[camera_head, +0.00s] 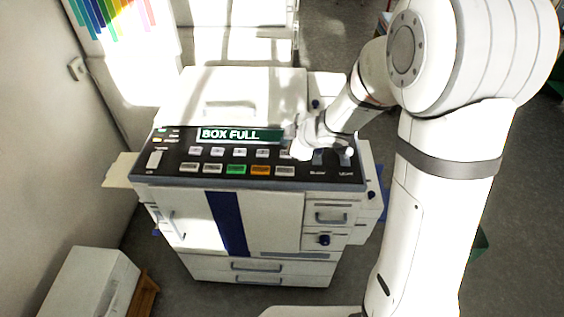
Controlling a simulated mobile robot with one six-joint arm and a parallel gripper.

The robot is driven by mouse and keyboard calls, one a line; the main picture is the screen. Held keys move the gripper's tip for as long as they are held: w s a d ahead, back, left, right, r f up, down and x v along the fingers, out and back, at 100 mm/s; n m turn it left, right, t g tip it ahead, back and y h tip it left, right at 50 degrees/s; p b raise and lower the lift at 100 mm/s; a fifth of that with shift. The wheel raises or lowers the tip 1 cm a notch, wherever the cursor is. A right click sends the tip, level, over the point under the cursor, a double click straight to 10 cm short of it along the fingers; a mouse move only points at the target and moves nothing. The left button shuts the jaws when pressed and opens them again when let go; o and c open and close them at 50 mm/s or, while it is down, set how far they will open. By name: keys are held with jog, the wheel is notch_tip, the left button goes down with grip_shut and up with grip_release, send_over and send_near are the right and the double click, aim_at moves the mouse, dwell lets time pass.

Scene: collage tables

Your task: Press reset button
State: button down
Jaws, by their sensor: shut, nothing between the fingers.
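A white copier-like machine (248,90) stands in the middle of the view, with a dark sloped control panel (172,139). Its green display (240,135) reads "BOX FULL". Below it are two rows of small buttons, mostly pale, with a green button (236,170) and an orange button (260,170) in the lower row. The button labels are too small to read, so I cannot tell which is reset. My gripper (298,150) is shut and empty, at the panel just right of the display. I cannot tell whether it touches the panel; it hides part of that area.
My arm fills the right side. A pale tray (121,170) sticks out from the machine's left side. A white box (88,285) on a wooden stand is at lower left, near the wall (45,140). Drawers with handles are below the panel. Grey floor is open at right.

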jog(key=shift+f, duration=0.15)
jog(key=b, duration=0.8)
send_over(288, 172)
notch_tip(288, 172, down, 8)
jog(key=shift+r, duration=0.2)
jog(key=shift+f+b, duration=0.4)
jog(key=shift+f, duration=0.1)
jog(key=shift+f, duration=0.1)
dwell(1.1)
jog(key=shift+f, duration=0.3)
jog(key=shift+f+b, duration=0.35)
jog(key=shift+b, duration=0.2)
dwell(0.4)
jog(key=shift+r, duration=0.1)
jog(key=shift+r+p, duration=0.7)
jog(key=shift+p, duration=0.25)
